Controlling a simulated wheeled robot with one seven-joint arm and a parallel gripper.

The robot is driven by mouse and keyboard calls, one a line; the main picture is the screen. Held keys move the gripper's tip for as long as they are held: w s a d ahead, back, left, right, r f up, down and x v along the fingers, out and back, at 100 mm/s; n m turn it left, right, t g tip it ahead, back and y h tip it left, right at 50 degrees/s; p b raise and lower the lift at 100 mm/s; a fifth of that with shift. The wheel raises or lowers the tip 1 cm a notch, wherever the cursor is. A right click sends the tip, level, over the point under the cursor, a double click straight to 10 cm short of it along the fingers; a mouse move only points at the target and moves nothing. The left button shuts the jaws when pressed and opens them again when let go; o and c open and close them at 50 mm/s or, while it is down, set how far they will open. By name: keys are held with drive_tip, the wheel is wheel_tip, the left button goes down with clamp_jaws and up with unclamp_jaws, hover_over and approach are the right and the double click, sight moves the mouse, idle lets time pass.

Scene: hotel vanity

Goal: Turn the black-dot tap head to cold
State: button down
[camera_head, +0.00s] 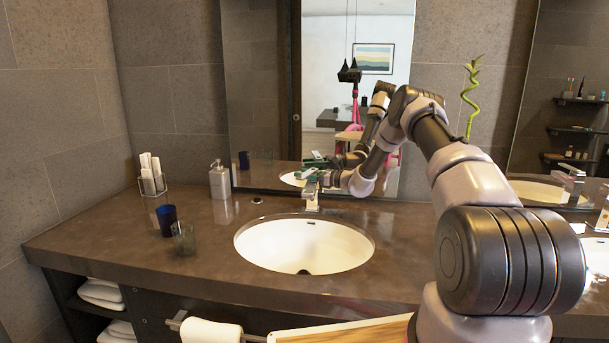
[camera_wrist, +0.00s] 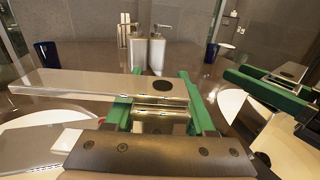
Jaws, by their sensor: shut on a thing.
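The tap (camera_head: 311,199) stands at the back rim of the left sink. Its flat metal head, with a black dot, shows large in the wrist view (camera_wrist: 85,82), and the long lever end points to the left of that picture. My gripper (camera_head: 314,176) is at the tap head. In the wrist view its green fingers (camera_wrist: 160,78) sit on either side of the dotted end of the head, shut on it. The flat lever partly hides the left finger. In the head view my fingers cover much of the tap head.
The white sink (camera_head: 300,247) lies in front of the tap. A soap dispenser (camera_head: 219,180), a blue cup (camera_head: 167,219), a clear glass (camera_head: 184,238) and a holder (camera_head: 152,184) stand on the left counter. The mirror (camera_head: 262,110) is close behind and reflects my gripper.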

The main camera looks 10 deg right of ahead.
drive_tip(key=shift+s+a+n+g+y, duration=0.15)
drive_tip(key=shift+n+g+y, duration=0.3)
drive_tip(key=shift+n+g, duration=0.45)
drive_tip(key=shift+s+a+n+g+y, duration=0.1)
drive_tip(key=shift+s+n+g+y, duration=0.15)
drive_tip(key=shift+n+g+y, duration=0.6)
drive_tip(key=shift+s+a+n+g+y, duration=0.15)
drive_tip(key=shift+n+g, duration=0.3)
drive_tip(key=shift+g, duration=0.9)
drive_tip(key=shift+d, duration=0.1)
drive_tip(key=shift+c, duration=1.2)
unclamp_jaws()
drive_tip(key=shift+s, duration=0.1)
drive_tip(key=v, duration=1.1)
